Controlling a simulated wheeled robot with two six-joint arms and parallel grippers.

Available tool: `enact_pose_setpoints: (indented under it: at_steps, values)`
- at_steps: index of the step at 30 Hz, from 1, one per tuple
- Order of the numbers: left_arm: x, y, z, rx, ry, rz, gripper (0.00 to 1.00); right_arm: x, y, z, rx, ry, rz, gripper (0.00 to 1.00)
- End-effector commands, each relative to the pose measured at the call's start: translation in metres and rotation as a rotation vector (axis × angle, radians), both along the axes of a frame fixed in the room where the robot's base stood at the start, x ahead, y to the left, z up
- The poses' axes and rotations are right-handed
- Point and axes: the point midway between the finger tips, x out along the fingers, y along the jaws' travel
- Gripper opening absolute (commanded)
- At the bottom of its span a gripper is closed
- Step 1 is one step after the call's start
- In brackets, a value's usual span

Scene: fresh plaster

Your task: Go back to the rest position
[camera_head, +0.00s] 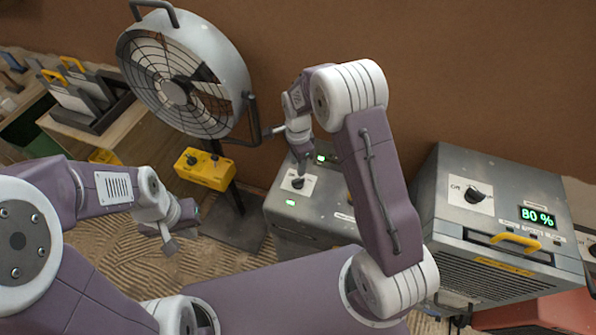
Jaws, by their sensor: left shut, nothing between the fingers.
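My left arm comes in from the left, and its gripper (171,242) hangs low over the textured floor, shut and holding nothing. My right arm rises from the bottom and bends over at the top. Its gripper (301,172) points down at the dark knob (297,183) on top of a grey metal box (320,217) with green lit displays. I cannot tell whether the right fingers touch the knob, or whether they are open or shut.
A large round fan (180,85) stands behind, with a yellow switch box (205,169) on its post. A grey machine (500,215) at right reads 80 % and has a knob (474,194). A bench (75,130) holds tools at left. A brown wall (450,80) closes the back.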

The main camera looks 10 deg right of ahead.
Motion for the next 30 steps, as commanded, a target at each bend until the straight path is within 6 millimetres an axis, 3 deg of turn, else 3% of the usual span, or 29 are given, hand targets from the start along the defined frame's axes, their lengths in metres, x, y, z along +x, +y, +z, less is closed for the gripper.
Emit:
enact_pose_setpoints:
  at_steps: [18,20,22,26,30]
  values:
    - [0.0,0.0,0.0,0.0,0.0,0.0,0.0,0.001,-0.001,0.009,0.001,-0.003,-0.004,0.35]
    - [0.0,0.0,0.0,0.0,0.0,0.0,0.0,0.006,-0.003,0.019,0.004,-0.027,-0.01,0.35]
    - [0.0,0.0,0.0,0.0,0.0,0.0,0.0,0.013,-0.008,0.046,0.009,-0.081,-0.023,0.35]
    - [0.0,0.0,0.0,0.0,0.0,0.0,0.0,-0.025,-0.025,0.092,0.012,-0.128,-0.004,0.35]
    - [0.0,0.0,0.0,0.0,0.0,0.0,0.0,-0.101,-0.04,0.106,-0.013,-0.146,0.371,0.35]
